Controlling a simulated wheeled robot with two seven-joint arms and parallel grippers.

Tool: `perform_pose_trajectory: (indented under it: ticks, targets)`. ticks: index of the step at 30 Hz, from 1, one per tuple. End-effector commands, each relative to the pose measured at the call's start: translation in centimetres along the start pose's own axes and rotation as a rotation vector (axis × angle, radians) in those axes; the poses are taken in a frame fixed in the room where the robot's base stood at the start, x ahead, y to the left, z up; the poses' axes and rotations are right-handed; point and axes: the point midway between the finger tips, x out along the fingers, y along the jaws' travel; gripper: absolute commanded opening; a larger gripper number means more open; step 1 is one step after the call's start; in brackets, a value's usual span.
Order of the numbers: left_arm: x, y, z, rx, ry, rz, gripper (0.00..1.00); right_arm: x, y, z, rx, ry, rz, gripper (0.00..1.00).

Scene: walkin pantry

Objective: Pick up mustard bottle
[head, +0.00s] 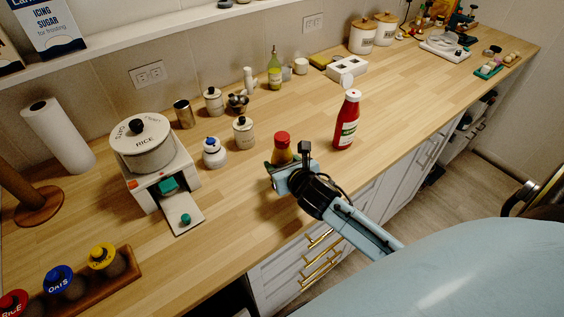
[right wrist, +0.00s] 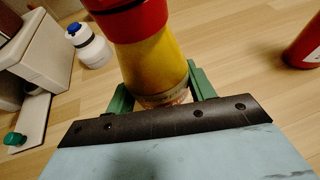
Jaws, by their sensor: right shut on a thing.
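The mustard bottle (head: 282,152), yellow with a red cap, is upright on the wooden counter in the head view, its lower part hidden by my right gripper. My right gripper (head: 276,168) reaches it from the front edge of the counter. In the right wrist view the yellow bottle (right wrist: 157,68) stands between the green fingers of the gripper (right wrist: 158,90), which are shut on its lower part. I cannot tell whether its base touches the counter. My left gripper is not in view.
A red ketchup bottle (head: 347,121) with a white cap stands to the right. A small white bottle (head: 214,152) with a blue cap and a lidded jar (head: 243,132) stand to the left. A rice dispenser (head: 151,160) is farther left. The counter between mustard and ketchup is clear.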

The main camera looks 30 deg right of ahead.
Motion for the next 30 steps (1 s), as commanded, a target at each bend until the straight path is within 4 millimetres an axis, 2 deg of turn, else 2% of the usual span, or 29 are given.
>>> perform_pose_trajectory:
  ticks: [5,18,24,30]
  targets:
    - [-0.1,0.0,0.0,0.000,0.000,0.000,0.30,-0.2,0.0,0.6,-0.002,-0.004,0.001,0.23]
    - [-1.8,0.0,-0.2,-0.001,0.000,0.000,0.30,-3.2,-0.2,8.0,-0.004,-0.007,0.000,0.23]
    - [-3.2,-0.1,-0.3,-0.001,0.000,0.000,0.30,-4.2,-0.2,10.3,-0.001,-0.003,-0.001,0.23]
    - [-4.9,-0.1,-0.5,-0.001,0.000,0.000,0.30,-4.8,-0.2,11.7,0.000,-0.002,-0.001,0.23]
